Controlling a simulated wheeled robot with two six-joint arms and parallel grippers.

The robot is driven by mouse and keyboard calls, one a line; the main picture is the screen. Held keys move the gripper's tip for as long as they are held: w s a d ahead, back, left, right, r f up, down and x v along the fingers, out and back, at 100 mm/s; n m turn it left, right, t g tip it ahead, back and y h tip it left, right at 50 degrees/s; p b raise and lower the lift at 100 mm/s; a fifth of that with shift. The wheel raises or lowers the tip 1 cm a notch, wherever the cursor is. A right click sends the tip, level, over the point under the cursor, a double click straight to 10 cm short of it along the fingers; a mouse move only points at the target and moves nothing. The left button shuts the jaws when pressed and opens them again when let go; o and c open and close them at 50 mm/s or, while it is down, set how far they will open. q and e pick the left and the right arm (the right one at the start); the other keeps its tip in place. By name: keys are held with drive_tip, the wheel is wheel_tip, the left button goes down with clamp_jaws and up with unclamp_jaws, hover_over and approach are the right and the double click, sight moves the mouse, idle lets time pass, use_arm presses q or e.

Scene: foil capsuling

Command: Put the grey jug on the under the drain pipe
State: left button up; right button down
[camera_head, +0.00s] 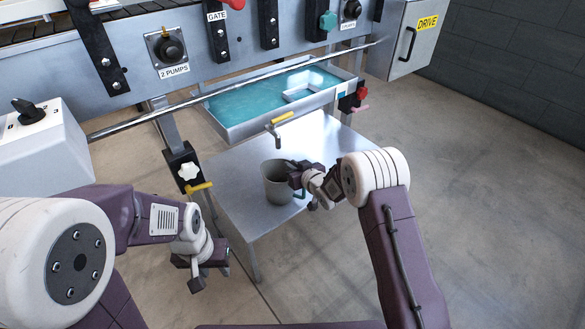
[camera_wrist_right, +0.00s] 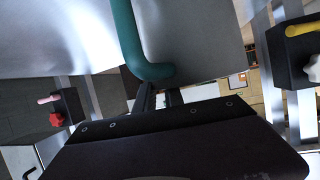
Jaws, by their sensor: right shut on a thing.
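The grey jug (camera_head: 276,186) is upright, at or just above the low grey table (camera_head: 240,211); I cannot tell if it touches. Its green handle (camera_head: 300,194) faces right. My right gripper (camera_head: 297,176) is at the jug's right side, shut on the handle, which also shows in the right wrist view (camera_wrist_right: 140,50) between the fingers. The drain pipe (camera_head: 276,130), with a yellow lever, comes down from the front of the teal water tray (camera_head: 235,131). The jug is nearer to me than the pipe. My left gripper (camera_head: 197,277) hangs left of the table; its jaws are unclear.
A metal rail (camera_head: 180,108) runs across the machine above the table. A black clamp with a white knob (camera_head: 187,170) and a yellow lever is on the left post. A red knob (camera_head: 361,94) is at the tray's right. The table's right part is clear.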

drive_tip(key=c, duration=1.8)
unclamp_jaws()
drive_tip(key=shift+f, duration=0.15)
drive_tip(key=shift+c, duration=0.2)
drive_tip(key=o, duration=0.4)
drive_tip(key=v, duration=1.2)
drive_tip(key=shift+p, duration=0.35)
drive_tip(key=shift+d, duration=0.2)
